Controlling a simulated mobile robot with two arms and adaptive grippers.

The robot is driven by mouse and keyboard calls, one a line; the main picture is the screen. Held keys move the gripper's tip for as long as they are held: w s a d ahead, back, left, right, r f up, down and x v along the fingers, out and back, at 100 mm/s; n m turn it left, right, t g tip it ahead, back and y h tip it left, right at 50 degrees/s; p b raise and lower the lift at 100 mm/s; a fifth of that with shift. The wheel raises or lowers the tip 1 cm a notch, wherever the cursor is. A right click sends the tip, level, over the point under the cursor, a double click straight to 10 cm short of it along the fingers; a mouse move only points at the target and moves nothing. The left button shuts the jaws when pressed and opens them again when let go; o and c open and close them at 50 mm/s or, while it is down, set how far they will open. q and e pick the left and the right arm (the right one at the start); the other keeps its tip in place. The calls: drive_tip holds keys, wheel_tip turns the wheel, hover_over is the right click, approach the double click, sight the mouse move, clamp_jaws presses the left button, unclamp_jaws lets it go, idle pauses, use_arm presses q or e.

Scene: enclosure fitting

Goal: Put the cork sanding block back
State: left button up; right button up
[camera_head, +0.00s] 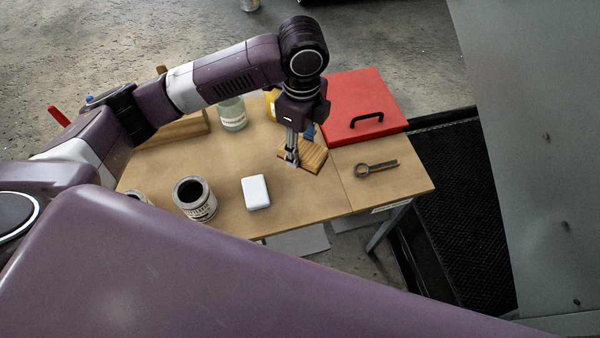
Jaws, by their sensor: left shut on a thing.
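My left gripper (292,161) points straight down over the wooden table (330,197), near its middle. It is shut at a brown block with light and dark stripes (314,157), which looks like the cork sanding block. The block is low at the tabletop, and the fingers cover its left part. I cannot tell whether it touches the table. My right gripper is not in view.
A red case with a black handle (350,99) stands just behind right. A ring-ended metal tool (376,168) lies to the right. A white box (256,192), an open can (194,198) and a glass jar (232,115) stand left. The front right tabletop is clear.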

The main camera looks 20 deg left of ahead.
use_arm(q)
hover_over(300, 182)
wheel_tip(300, 182, down, 8)
drive_tip(key=shift+f, duration=0.2)
drive_tip(key=shift+s+d+f, duration=0.1)
drive_tip(key=shift+f, duration=0.8)
wheel_tip(300, 182, down, 4)
drive_tip(key=shift+r, duration=0.15)
drive_tip(key=o, duration=0.7)
drive_tip(key=shift+c, duration=0.2)
drive_tip(key=o, duration=0.4)
drive_tip(key=shift+c, duration=0.2)
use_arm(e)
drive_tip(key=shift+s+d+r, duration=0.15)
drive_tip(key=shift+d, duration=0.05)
use_arm(q)
drive_tip(key=shift+r, duration=0.15)
